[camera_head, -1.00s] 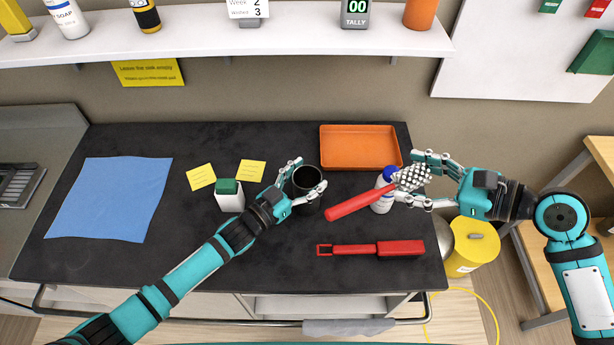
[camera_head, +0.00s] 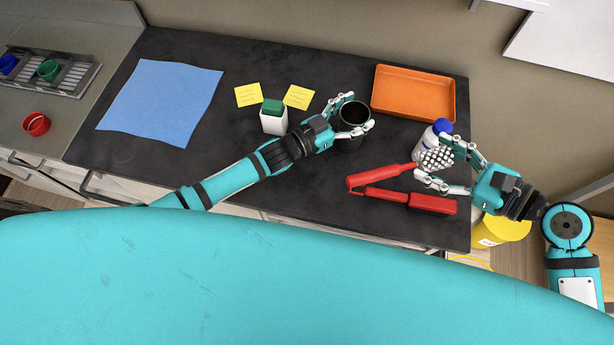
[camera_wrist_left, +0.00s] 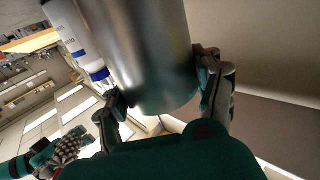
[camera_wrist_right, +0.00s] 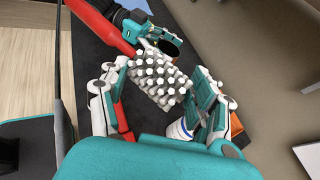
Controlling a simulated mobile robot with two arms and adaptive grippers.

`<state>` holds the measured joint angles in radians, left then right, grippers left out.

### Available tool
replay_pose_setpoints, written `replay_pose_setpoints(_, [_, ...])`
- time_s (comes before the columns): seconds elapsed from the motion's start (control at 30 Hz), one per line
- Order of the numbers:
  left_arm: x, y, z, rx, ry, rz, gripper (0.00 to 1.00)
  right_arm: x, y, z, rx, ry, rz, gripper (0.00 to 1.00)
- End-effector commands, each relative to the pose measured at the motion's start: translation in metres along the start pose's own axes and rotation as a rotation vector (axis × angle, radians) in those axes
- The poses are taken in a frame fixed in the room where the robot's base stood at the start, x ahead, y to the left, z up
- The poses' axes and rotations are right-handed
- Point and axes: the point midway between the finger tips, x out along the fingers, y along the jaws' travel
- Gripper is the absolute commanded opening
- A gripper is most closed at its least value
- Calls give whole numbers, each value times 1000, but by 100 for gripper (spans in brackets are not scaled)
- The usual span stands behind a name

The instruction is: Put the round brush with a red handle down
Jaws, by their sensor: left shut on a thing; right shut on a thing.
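The round brush with a red handle (camera_head: 382,176) has a head of white bristle knobs (camera_head: 437,158). My right gripper (camera_head: 446,163) is shut on the brush at its head, and the handle points left in the head view. The bristle head also shows between the fingers in the right wrist view (camera_wrist_right: 160,80). My left gripper (camera_head: 354,116) is shut around a dark cup (camera_head: 353,113), seen as a metallic cylinder in the left wrist view (camera_wrist_left: 145,50). I cannot tell if the brush touches the counter.
A flat red brush (camera_head: 420,201) lies just in front of the held brush. A blue-capped white bottle (camera_head: 430,138) stands behind its head. An orange tray (camera_head: 413,93) is at the back right. A green-capped white container (camera_head: 273,117), yellow notes (camera_head: 248,95) and a blue cloth (camera_head: 160,102) lie left.

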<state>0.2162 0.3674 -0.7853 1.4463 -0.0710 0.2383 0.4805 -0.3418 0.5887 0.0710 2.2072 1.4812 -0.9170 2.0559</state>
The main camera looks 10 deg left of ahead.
Motion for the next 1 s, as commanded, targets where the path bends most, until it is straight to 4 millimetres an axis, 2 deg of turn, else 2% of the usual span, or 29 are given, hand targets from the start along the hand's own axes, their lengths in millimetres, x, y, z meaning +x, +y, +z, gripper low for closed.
replay_pose_setpoints(0.03, [0,0,1,0,-2,-1,30,11,20,-21,19,-9,11,32])
replay_pose_setpoints(0.2, [0,0,1,0,-2,-1,30,41,85,-76,33,-40,-7,32])
replay_pose_setpoints(0.3, [0,0,1,0,-2,-1,30,52,120,-101,41,-53,-29,32])
replay_pose_setpoints(0.43, [0,0,1,0,-2,0,30,60,152,-119,41,-65,-50,32])
replay_pose_setpoints(0.53, [0,0,0,0,-1,0,30,64,166,-127,39,-71,-59,32])
replay_pose_setpoints(0.67, [0,0,0,0,-1,0,30,71,174,-128,34,-77,-63,32])
replay_pose_setpoints(0.77, [0,0,0,0,-1,0,30,88,172,-122,30,-79,-64,32])
replay_pose_setpoints(1.0, [0,0,0,0,-1,0,30,149,164,-98,29,-81,-66,32])
